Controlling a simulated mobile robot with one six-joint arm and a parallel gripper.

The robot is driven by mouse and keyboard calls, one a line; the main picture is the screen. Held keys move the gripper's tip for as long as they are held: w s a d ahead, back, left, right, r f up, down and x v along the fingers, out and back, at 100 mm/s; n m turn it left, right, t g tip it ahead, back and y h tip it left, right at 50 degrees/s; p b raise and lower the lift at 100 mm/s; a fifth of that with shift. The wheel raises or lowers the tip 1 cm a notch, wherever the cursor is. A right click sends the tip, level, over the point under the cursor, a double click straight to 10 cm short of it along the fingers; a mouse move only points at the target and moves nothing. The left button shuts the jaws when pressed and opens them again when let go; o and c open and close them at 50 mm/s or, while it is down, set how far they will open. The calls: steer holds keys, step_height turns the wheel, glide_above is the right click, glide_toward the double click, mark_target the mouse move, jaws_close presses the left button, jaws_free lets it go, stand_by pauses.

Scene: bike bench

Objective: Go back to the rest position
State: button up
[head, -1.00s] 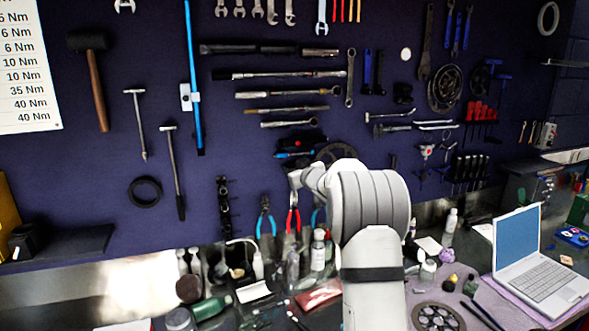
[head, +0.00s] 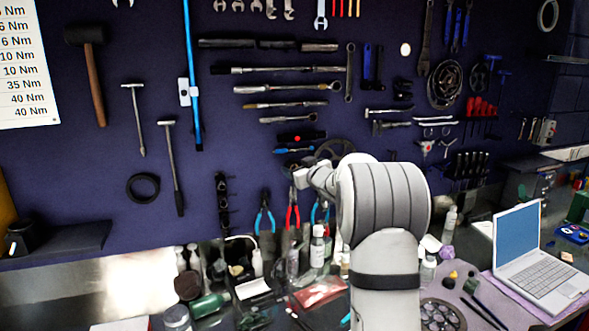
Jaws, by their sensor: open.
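My arm rises from the lower right of centre in the head view, a white upper link with a black band and a wide ribbed joint on top. A smaller white wrist part reaches left and away from me, in front of the tool wall (head: 110,190). My gripper itself does not show; the arm seems to hide it. No object can be seen held.
A cluttered bench carries bottles (head: 317,246), a red pouch (head: 322,291), a green bottle (head: 208,305), a chainring (head: 440,316) and an open laptop (head: 535,265). Pliers (head: 292,212) and a hammer (head: 92,75) hang on the wall. A small shelf (head: 65,240) juts out at left.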

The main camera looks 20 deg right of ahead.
steer(key=s+a+f+m+g+h+b, duration=0.1)
steer(key=s+a+m+g+h, duration=0.1)
steer(key=s, duration=0.7)
steer(key=s+a+f+m+g+h+b, duration=0.1)
steer(key=s+a+m+g+h, duration=0.15)
steer(key=s, duration=0.65)
steer(key=s+a+f+g, duration=0.3)
steer(key=s+a+f, duration=0.1)
steer(key=s, duration=0.6)
steer(key=s+a+f+g+y, duration=0.1)
steer(key=s+a+f+g, duration=0.2)
steer(key=s, duration=0.7)
steer(key=s+a+f+g+y, duration=0.1)
steer(key=s+a+f+g, duration=0.2)
steer(key=s, duration=0.8)
step_height(320, 180, down, 3)
steer(key=shift+a+f+n, duration=0.1)
steer(key=shift+a+n, duration=0.25)
steer(key=shift+a, duration=0.8)
steer(key=shift+y, duration=0.25)
